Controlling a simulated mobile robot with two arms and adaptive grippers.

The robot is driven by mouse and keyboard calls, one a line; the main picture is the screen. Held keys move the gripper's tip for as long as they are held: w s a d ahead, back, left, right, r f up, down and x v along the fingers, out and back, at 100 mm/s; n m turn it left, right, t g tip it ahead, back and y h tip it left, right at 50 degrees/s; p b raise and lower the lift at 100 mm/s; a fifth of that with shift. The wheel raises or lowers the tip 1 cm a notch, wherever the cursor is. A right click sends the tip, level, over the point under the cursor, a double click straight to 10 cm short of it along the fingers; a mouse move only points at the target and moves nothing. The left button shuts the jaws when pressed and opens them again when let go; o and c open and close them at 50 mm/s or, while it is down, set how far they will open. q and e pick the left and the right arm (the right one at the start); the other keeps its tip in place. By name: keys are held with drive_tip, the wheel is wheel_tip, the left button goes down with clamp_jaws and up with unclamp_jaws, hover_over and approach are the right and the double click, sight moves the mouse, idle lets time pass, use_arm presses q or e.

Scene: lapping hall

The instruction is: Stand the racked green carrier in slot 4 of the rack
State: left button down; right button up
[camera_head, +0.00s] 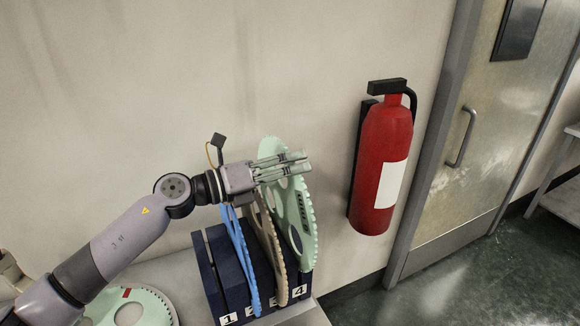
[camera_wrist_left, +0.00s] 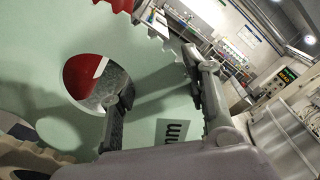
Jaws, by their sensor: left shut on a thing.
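The toothed green carrier (camera_head: 305,222) is upright at the right end of the dark blue rack (camera_head: 213,283), in line with the label 4. Whether its lower edge rests fully in slot 4 I cannot tell. My left gripper (camera_head: 297,161) is at its upper part, shut on it. In the left wrist view the green carrier (camera_wrist_left: 55,55) fills the left side. One finger is at its round hole and the other is by its toothed rim, with the left gripper (camera_wrist_left: 158,98) around the strip between. My right gripper is not in view.
A tan carrier (camera_head: 267,232) and a blue carrier (camera_head: 238,262) stand in the rack left of the green one. Another green carrier (camera_head: 150,306) lies flat on the table at lower left. The wall is close behind; a red fire extinguisher (camera_head: 385,150) hangs to the right.

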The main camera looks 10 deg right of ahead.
sight(290, 181)
use_arm(q)
drive_tip(key=shift+f+b, duration=1)
drive_tip(key=shift+f, duration=0.2)
drive_tip(key=c, duration=0.8)
unclamp_jaws()
drive_tip(key=shift+f, duration=0.3)
wheel_tip(290, 181, up, 11)
drive_tip(key=shift+f, duration=0.2)
drive_tip(key=shift+c, duration=0.3)
